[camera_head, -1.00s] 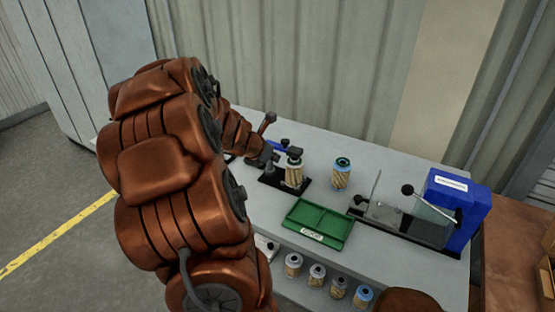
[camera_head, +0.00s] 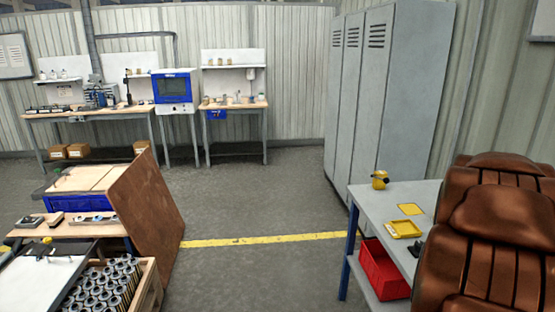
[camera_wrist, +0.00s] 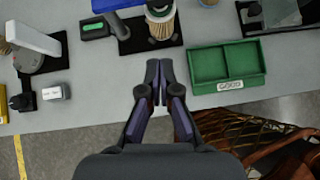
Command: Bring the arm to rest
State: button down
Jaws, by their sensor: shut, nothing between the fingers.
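My gripper (camera_wrist: 159,78) shows in the wrist view, with its two dark fingers together and nothing between them. It is over the front part of the grey bench (camera_wrist: 95,105). A pleated filter cartridge (camera_wrist: 160,24) stands on a black fixture just beyond the fingertips. A green tray (camera_wrist: 256,82) labelled GOOD lies right of the fingers, apart from them.
In the wrist view, a grey-white device (camera_wrist: 33,40) and small box (camera_wrist: 55,92) are at left. In the head view, a red bin (camera_head: 384,275) is under the bench, lockers (camera_head: 375,100) stand behind, and a crate of cartridges (camera_head: 152,290) is lower left. The middle floor is clear.

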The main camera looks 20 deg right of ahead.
jog(key=w+a+f+m+t+y, duration=0.15)
jog(key=w+a+m, duration=0.25)
jog(key=a, duration=0.8)
jog(key=w+a+m+y, duration=0.2)
jog(key=w+a+m, duration=0.25)
jog(key=a, duration=0.65)
jog(key=s+a+m+y, duration=0.2)
jog(key=s+a, duration=0.1)
jog(key=a, duration=1)
jog(key=s+a+f+m+y, duration=0.1)
jog(key=s+a+m+y, duration=0.2)
jog(key=a, duration=0.9)
jog(key=shift+s+a, duration=0.15)
jog(key=shift+a, duration=0.25)
jog(key=shift+d, duration=0.15)
